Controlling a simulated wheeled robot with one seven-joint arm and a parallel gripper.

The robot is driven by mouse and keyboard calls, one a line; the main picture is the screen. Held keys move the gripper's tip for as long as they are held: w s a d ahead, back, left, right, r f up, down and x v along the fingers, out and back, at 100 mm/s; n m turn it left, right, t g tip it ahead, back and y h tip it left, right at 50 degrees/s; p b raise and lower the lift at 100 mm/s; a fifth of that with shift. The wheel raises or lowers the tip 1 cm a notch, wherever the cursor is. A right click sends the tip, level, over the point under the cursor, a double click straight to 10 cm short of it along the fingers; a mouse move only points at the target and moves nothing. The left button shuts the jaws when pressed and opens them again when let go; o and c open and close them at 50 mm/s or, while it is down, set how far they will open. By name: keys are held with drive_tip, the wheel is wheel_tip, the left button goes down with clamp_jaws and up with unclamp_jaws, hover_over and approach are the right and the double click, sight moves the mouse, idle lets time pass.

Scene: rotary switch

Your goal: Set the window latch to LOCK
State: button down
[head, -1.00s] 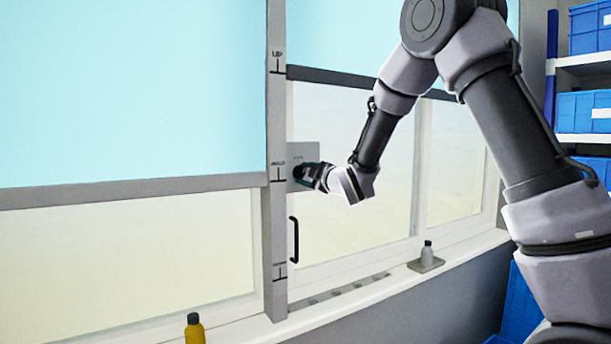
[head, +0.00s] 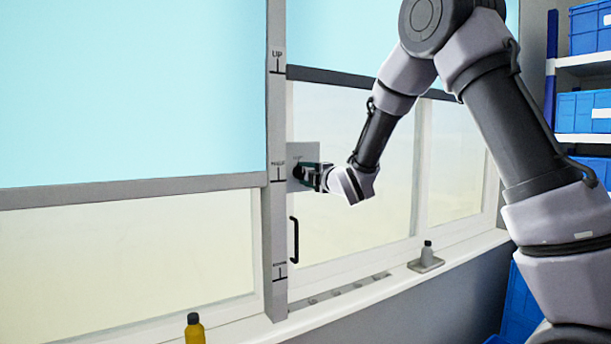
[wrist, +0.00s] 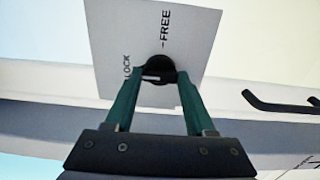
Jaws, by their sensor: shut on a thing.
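The window latch is a dark round knob (wrist: 160,66) on a pale square plate (wrist: 112,30). In the wrist view the word FREE is above the knob and the word LOCK is to its left. My gripper (wrist: 153,74) is shut on the knob, with a green finger on each side of it. A short pale bar shows between the fingertips; I cannot tell which word it points at. In the head view the plate (head: 303,148) is on the window beside the grey post, and my gripper (head: 314,177) reaches it from the right.
A black window handle (head: 294,240) is below the plate; it also shows at the right in the wrist view (wrist: 280,104). A yellow bottle (head: 194,329) and a grey bottle (head: 427,253) are by the sill. Blue bins (head: 588,112) stand on shelves at the right.

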drive_tip(key=shift+f, duration=0.1)
drive_tip(key=shift+c, duration=1.2)
unclamp_jaws()
drive_tip(key=shift+s+d, duration=0.1)
drive_tip(key=shift+s, duration=0.05)
drive_tip(key=v, duration=1)
drive_tip(key=shift+s+d, duration=0.2)
drive_tip(key=shift+s, duration=0.05)
